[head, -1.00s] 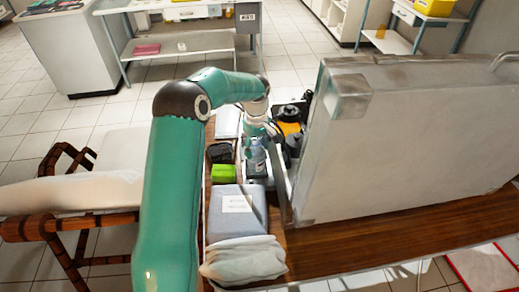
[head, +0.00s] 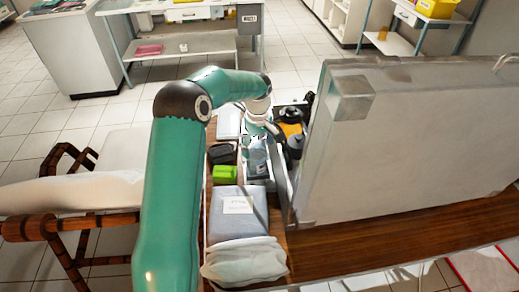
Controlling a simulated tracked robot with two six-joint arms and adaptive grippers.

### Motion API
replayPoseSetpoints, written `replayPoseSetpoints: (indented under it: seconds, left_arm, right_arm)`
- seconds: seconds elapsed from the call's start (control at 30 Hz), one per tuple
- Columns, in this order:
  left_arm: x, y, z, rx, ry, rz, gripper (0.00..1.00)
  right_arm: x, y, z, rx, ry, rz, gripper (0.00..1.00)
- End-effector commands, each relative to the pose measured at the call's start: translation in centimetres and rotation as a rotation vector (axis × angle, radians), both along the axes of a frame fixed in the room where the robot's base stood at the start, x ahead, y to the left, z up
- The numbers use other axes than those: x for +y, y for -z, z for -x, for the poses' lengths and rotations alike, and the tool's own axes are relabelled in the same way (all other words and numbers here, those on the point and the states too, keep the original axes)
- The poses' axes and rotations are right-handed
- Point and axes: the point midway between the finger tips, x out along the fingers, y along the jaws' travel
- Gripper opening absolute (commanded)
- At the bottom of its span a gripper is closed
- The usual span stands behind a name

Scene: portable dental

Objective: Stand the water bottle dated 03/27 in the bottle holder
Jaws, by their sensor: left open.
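A clear water bottle (head: 257,160) stands upright in the narrow space beside the raised case, in the middle of the head view. Its date is too small to read. My left gripper (head: 259,138) is open, right above the bottle's top; its fingers are small, and whether they touch the bottle cannot be told. Under the bottle, a grey base (head: 261,183) shows in part; I cannot tell whether it is the bottle holder. My right gripper is not in view.
A large grey case lid (head: 400,150) stands on the right like a wall. A green box (head: 225,174), a black item (head: 222,153), a blue-grey labelled pack (head: 234,220) and a pale cloth bundle (head: 243,262) line the left. Dark containers (head: 293,130) stand behind.

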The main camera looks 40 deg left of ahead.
Motion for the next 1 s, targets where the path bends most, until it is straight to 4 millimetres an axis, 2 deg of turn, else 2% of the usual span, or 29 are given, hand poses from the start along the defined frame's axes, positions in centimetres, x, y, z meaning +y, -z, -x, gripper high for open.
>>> replayPoseSetpoints:
  seconds: [0.4, 0.5, 0.7, 1.0]
  left_arm:
    - [0.0, -7.9, -0.1, -0.008, 0.0, -0.003, 0.89]
    - [0.0, -9.4, -0.1, -0.005, 0.0, -0.002, 0.89]
    - [0.0, -10.9, 0.0, -0.003, 0.001, -0.001, 0.89]
    - [0.0, -11.0, 0.0, -0.003, 0.0, -0.001, 0.89]
  right_arm:
    - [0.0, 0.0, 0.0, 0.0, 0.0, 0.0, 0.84]
    - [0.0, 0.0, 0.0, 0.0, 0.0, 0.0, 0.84]
    - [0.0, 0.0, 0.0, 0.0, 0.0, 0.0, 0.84]
    - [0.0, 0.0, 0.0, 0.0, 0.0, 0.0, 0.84]
